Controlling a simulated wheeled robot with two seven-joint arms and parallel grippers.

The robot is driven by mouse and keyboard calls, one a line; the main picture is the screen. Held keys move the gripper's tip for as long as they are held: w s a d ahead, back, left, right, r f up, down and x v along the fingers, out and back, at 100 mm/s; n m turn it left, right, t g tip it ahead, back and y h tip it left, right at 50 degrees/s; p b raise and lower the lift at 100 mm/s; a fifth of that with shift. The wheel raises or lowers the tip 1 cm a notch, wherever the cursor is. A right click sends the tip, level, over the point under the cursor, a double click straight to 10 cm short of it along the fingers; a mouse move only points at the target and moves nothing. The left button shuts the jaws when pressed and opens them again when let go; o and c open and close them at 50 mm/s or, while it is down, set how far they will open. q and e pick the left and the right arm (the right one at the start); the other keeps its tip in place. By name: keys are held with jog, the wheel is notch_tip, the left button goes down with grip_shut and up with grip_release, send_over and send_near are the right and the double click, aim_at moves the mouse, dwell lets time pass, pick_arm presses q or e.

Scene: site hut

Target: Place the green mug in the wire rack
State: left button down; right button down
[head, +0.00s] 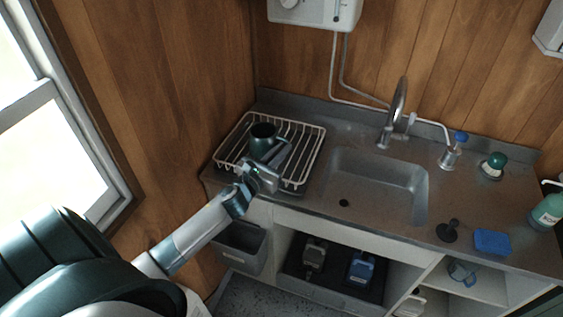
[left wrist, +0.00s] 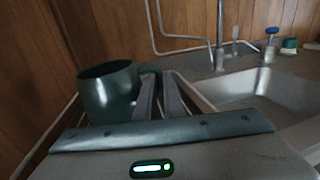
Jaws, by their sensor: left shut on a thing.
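The green mug (head: 262,133) is upright, or nearly so, over the white wire rack (head: 318,146) at the left end of the counter. I cannot tell whether its base touches the rack's wires. My left gripper (head: 277,152) reaches in over the rack's front edge and is shut on the mug at its near right side. My right gripper is not in view.
The sink basin (head: 376,185) and tap (head: 397,110) are right of the rack. A wooden wall closes the left side.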

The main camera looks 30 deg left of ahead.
pick_arm(q)
jog(key=shift+f+b, duration=1.85)
jog(key=shift+f, duration=0.1)
jog(key=shift+f, duration=0.1)
jog(key=shift+f+b, duration=0.35)
jog(key=shift+f, duration=0.15)
jog(key=c, duration=1.9)
grip_release()
jog(key=shift+f, duration=0.1)
jog(key=shift+o, duration=0.2)
